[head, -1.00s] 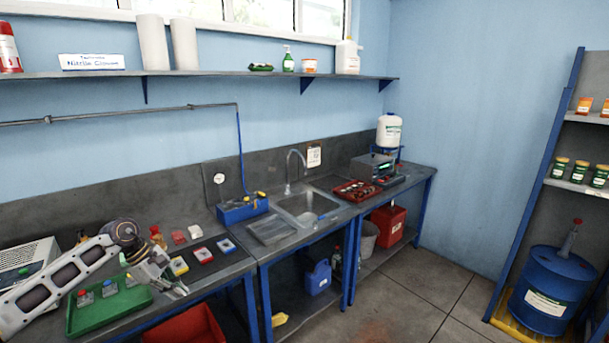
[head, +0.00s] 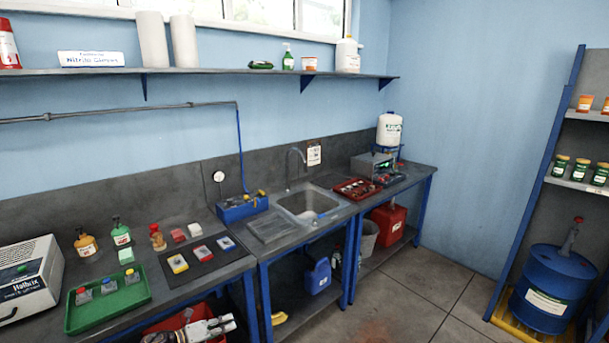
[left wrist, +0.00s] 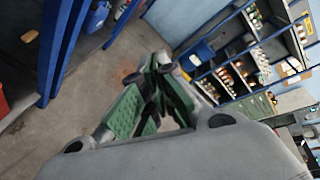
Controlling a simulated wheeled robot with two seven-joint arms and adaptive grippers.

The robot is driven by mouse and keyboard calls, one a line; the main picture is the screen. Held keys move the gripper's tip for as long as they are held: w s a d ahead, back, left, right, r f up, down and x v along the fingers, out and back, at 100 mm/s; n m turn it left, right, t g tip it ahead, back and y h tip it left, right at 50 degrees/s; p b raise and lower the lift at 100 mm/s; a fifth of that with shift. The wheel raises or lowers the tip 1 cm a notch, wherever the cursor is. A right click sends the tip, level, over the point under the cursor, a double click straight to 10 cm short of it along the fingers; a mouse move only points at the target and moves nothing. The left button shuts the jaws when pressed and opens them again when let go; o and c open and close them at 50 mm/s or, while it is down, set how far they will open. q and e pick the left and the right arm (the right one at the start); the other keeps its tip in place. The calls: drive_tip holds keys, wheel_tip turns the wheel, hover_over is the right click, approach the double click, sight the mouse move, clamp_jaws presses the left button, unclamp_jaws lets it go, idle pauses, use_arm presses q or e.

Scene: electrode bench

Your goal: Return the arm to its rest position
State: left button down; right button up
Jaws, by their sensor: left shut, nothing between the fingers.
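My left gripper (head: 212,327) shows at the bottom edge of the head view, low in front of the bench and near the red bin below it. In the left wrist view its green-padded fingers (left wrist: 155,92) are shut with nothing between them. Only the floor and shelving lie beyond them there. Most of my left arm is out of the head view. My right gripper is in neither view.
The bench holds a green tray (head: 72,318) with several small capped items, a dark mat (head: 172,275) with coloured blocks, a white box (head: 30,283), a sink (head: 310,204) and a blue caddy (head: 229,214). A red bin (head: 165,321) is below. The floor (head: 400,300) is clear.

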use_arm(q)
drive_tip(key=s+a+f+n+y, duration=0.25)
drive_tip(key=s+f+n, duration=0.45)
drive_tip(key=f, duration=0.4)
drive_tip(key=s+a+f+n+y, duration=0.1)
drive_tip(key=s+f+n+y, duration=0.3)
drive_tip(key=s+f+n, duration=0.55)
drive_tip(key=s+a+f+n+y, duration=0.25)
drive_tip(key=s+f+n, duration=0.2)
drive_tip(key=f, duration=0.75)
drive_tip(key=s+d+f+n+g, duration=0.2)
drive_tip(key=s+f, duration=0.3)
drive_tip(key=s, duration=0.8)
drive_tip(key=s+d+f+n+g+y+b, duration=0.1)
drive_tip(key=s+f+n+g, duration=0.3)
drive_tip(key=s, duration=0.8)
drive_tip(key=s+d+f+n+g+y, duration=0.1)
drive_tip(key=s+d+f+n+g, duration=0.1)
drive_tip(key=s, duration=1.1)
wheel_tip(320, 180, down, 4)
drive_tip(key=shift+s+d+r+n+g, duration=0.15)
drive_tip(key=shift+s+d+n+g, duration=0.3)
drive_tip(key=shift+n, duration=0.65)
drive_tip(key=shift+w+d, duration=0.1)
drive_tip(key=shift+w, duration=0.05)
